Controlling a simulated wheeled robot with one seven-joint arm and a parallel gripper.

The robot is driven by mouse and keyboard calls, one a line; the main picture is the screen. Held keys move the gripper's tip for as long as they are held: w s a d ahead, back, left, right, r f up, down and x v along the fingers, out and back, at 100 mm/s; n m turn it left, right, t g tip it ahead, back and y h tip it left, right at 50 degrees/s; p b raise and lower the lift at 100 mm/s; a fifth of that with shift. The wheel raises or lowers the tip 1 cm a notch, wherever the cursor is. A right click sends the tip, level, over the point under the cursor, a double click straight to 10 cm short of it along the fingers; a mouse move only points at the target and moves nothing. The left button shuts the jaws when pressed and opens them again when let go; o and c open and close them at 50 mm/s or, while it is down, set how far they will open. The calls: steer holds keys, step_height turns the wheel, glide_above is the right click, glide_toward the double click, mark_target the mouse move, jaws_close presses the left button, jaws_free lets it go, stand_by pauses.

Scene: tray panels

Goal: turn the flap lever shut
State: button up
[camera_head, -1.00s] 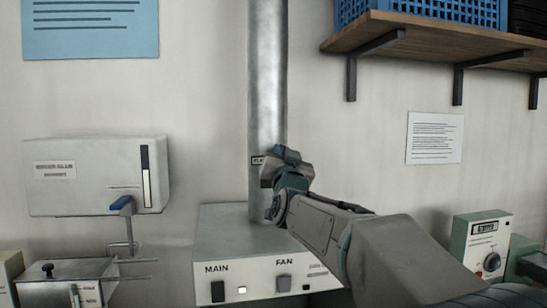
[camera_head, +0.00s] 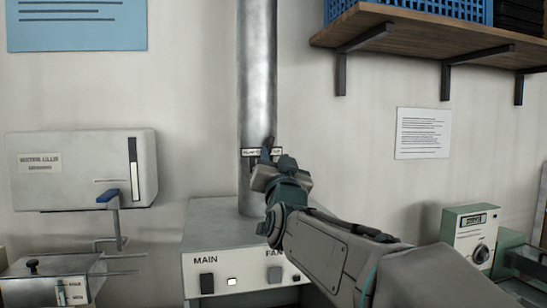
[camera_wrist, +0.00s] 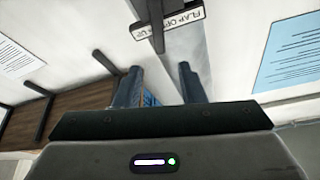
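A grey metal duct (camera_head: 257,70) rises from the top of the switch box. A small white label (camera_head: 248,152) on the duct is partly covered by my gripper. In the wrist view the label (camera_wrist: 185,20) appears upside down and begins "FLAP OPEN". A thin dark bar (camera_wrist: 158,38), which looks like the flap lever, crosses it. My gripper (camera_wrist: 161,78) is open, with its two fingers apart and nothing visibly between them. The bar's end appears just beyond the fingertips; I cannot tell if they touch. In the head view my gripper (camera_head: 268,152) hides the lever area.
The switch box (camera_head: 215,240) has MAIN and FAN switches. A white wall unit (camera_head: 80,170) with a blue lever (camera_head: 108,196) is at left. A wooden shelf (camera_head: 420,38) on brackets is at upper right. A green-grey device (camera_head: 470,235) stands at lower right.

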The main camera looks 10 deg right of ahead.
steer(key=b+v, duration=0.1)
steer(key=v, duration=0.5)
steer(key=shift+s, duration=0.25)
